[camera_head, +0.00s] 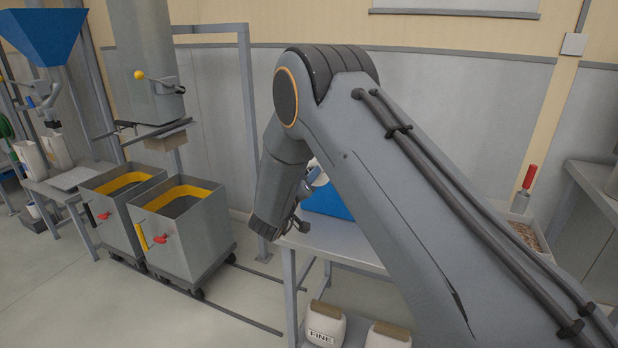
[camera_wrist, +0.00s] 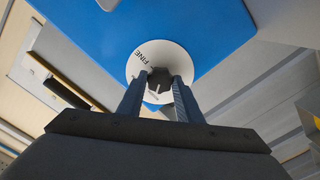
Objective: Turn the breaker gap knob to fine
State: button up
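In the wrist view, the dark breaker gap knob (camera_wrist: 160,80) sits on a round white dial (camera_wrist: 178,57) on the blue machine body (camera_wrist: 200,25). The word FINE is printed near the dial's upper left, and a smaller mark near its lower edge is too small to read. Which way the knob points is unclear. My gripper (camera_wrist: 160,78) has one finger on each side of the knob, and the knob fills the gap between the fingertips. In the head view, part of the blue body (camera_head: 330,203) shows behind my arm; the knob and dial are hidden.
A grey table (camera_head: 345,243) stands under the blue body. Below it are a white sack marked FINE (camera_head: 322,325) and another sack (camera_head: 388,336). Two grey bins with yellow rims (camera_head: 190,235) stand left on a wheeled cart. A red-handled scoop (camera_head: 525,190) is at right.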

jog(key=c, duration=0.4)
jog(key=shift+c, duration=0.2)
jog(key=m+b, duration=1.2)
jog(key=m, duration=1.1)
jog(key=shift+m, duration=0.4)
jog(key=o, duration=1)
